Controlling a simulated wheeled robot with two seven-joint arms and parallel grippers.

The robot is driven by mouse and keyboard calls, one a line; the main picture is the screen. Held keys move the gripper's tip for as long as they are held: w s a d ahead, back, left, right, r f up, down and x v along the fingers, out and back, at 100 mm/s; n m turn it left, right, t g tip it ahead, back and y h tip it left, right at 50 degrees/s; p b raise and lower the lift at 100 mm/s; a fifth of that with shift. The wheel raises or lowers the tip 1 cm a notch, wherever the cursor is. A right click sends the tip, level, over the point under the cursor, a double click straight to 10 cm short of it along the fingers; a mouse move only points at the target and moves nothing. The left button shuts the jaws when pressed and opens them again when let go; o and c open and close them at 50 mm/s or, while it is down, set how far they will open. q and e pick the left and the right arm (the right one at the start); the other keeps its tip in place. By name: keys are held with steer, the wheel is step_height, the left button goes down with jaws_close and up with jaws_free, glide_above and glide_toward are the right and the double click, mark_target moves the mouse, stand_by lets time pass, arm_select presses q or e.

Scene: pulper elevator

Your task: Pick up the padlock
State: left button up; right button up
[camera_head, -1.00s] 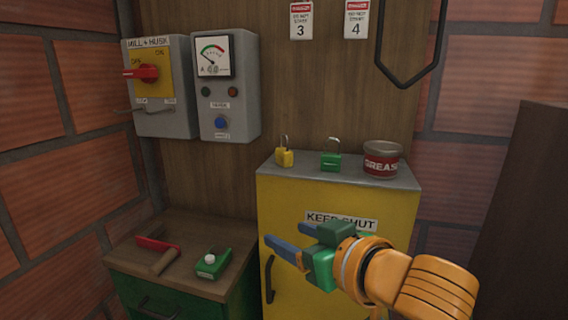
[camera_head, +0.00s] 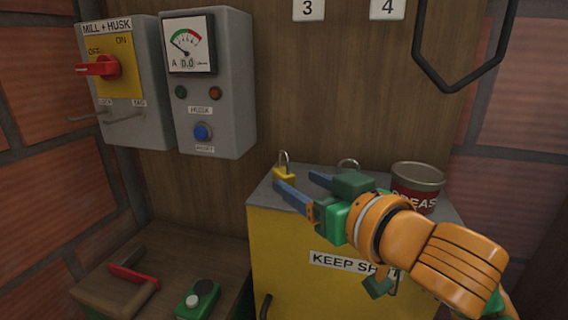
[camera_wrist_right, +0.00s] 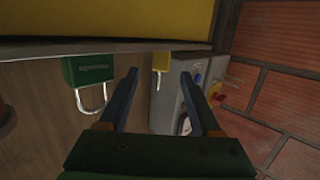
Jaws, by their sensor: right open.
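A yellow padlock (camera_head: 284,173) stands upright with its shackle up on the grey top of the yellow cabinet (camera_head: 278,240). A green padlock is to its right; only its shackle (camera_head: 348,162) shows clearly in the head view, behind my gripper. My right gripper (camera_head: 296,181) is open and empty, its blue fingers pointing at the yellow padlock from the front right. In the wrist view, which is upside down, the yellow padlock (camera_wrist_right: 161,62) appears between and beyond the fingertips (camera_wrist_right: 159,73). The green padlock (camera_wrist_right: 88,70) is outside the fingers. My left gripper is not in view.
A grease tin (camera_head: 416,186) stands on the cabinet top at the right. A grey switch box (camera_head: 140,120) and a meter box (camera_head: 215,115) hang on the wooden back wall. A lower bench at left holds a red-handled tool (camera_head: 133,277) and a green device (camera_head: 197,300).

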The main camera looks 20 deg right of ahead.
mark_target(292, 176)
steer(key=p+x, duration=0.2)
steer(key=p, duration=0.1)
steer(key=p+x, duration=0.1)
steer(key=shift+w+r, duration=0.15)
steer(key=shift+w, duration=0.3)
steer(key=shift+w+p, duration=0.15)
steer(key=shift+p, duration=0.25)
steer(key=x, duration=0.1)
steer(key=p+x, duration=0.1)
steer(key=x, duration=0.3)
steer(key=shift+a+f, duration=0.2)
steer(key=shift+f, duration=0.15)
jaws_close()
